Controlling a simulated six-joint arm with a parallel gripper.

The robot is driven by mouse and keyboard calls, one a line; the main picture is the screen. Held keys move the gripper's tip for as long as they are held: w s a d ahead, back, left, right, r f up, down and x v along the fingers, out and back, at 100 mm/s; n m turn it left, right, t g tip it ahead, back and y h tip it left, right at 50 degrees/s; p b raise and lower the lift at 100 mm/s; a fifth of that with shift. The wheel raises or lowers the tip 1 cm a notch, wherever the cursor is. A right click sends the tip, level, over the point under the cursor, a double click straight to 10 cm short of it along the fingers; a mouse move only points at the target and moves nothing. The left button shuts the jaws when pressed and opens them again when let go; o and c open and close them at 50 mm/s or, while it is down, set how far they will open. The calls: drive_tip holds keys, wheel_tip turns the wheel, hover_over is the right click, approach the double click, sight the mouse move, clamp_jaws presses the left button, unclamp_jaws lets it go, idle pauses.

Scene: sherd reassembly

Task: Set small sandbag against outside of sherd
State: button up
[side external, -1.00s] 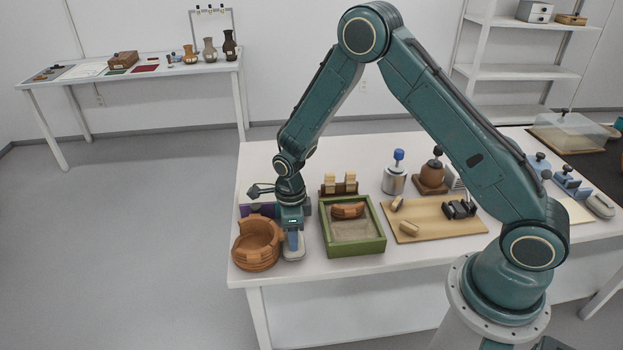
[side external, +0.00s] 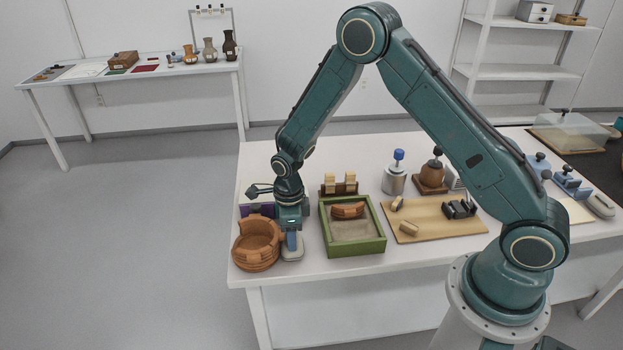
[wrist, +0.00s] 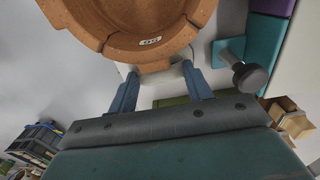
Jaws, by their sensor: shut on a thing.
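The brown pot (side external: 257,247), built up of sherds with a stepped, broken rim, stands at the table's left front corner. It fills the top of the wrist view (wrist: 140,42), with a small white label on its wall. My gripper (side external: 292,246) points down just right of the pot, its blue fingers closed on the small sandbag (side external: 293,256), a pale bag low at the table top. In the wrist view the sandbag (wrist: 160,80) shows between the fingertips, partly hidden by the pot. It is close beside the pot's outside wall; whether they touch I cannot tell.
A green sand tray (side external: 353,252) with a curved brown sherd (side external: 348,211) in it stands right of my gripper. A purple box (side external: 245,211) sits behind the pot. The table's front edge is near.

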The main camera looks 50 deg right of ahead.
drive_tip(key=shift+f, duration=0.15)
idle(0.5)
drive_tip(key=o, duration=1)
wheel_tip(320, 180, up, 14)
drive_tip(key=shift+w+d+f, duration=0.1)
idle(0.5)
